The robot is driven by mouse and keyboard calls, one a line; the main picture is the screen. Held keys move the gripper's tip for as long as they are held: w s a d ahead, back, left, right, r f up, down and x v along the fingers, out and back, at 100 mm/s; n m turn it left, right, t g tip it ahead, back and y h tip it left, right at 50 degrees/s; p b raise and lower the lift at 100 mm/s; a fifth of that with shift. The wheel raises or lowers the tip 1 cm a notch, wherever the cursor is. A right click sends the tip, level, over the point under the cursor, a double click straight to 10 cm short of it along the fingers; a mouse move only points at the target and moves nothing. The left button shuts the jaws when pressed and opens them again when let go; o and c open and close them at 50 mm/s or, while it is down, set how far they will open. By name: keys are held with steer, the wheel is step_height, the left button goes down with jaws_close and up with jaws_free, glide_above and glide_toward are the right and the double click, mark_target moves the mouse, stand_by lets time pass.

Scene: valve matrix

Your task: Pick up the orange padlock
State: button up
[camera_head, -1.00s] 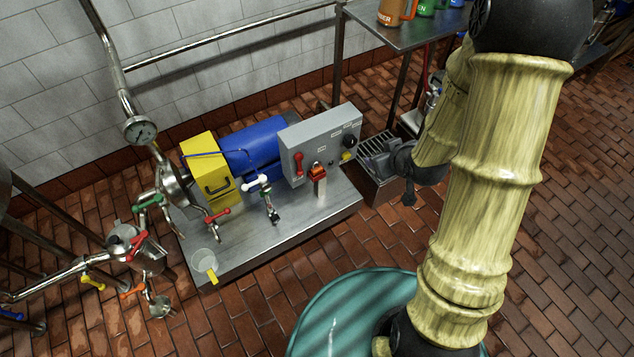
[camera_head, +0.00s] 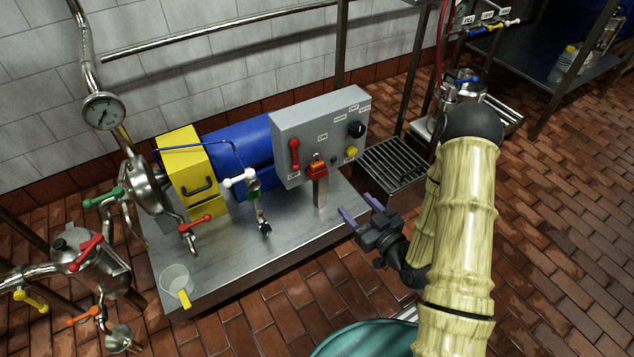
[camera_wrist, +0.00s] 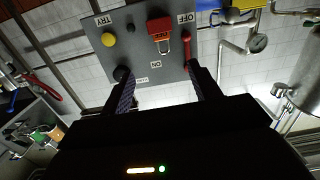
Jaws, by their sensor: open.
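The orange padlock (camera_head: 318,167) sits upright on a red holder on top of a short metal post (camera_head: 320,192), in front of the grey control box. My gripper (camera_head: 359,210) is open and empty, to the right of and below the padlock in the head view. Its two purple fingers point up-left toward the box. In the wrist view the padlock lies beyond the gap between the fingertips (camera_wrist: 162,75), apart from them.
The grey control box (camera_head: 340,120) has a red lever (camera_head: 294,155), a black knob (camera_head: 356,130) and a yellow button (camera_head: 351,152). A white-handled valve (camera_head: 240,179) stands left of the post. A drain grate (camera_head: 390,165) lies to the right.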

steer(key=shift+s+d+f+t, duration=0.1)
steer(key=shift+s+f+t, duration=0.1)
steer(key=shift+f+t, duration=0.45)
steer(key=b, duration=0.4)
glide_toward(319, 166)
steer(key=x, duration=0.3)
steer(key=shift+w+f, duration=0.15)
steer(key=shift+w, duration=0.25)
steer(key=b+x, duration=0.1)
steer(key=x, duration=0.1)
steer(key=b+x, duration=0.2)
steer(key=x, duration=0.1)
steer(key=shift+a+r, duration=0.2)
steer(key=shift+a, duration=0.1)
steer(key=shift+s+d, duration=0.1)
steer(key=shift+s, duration=0.05)
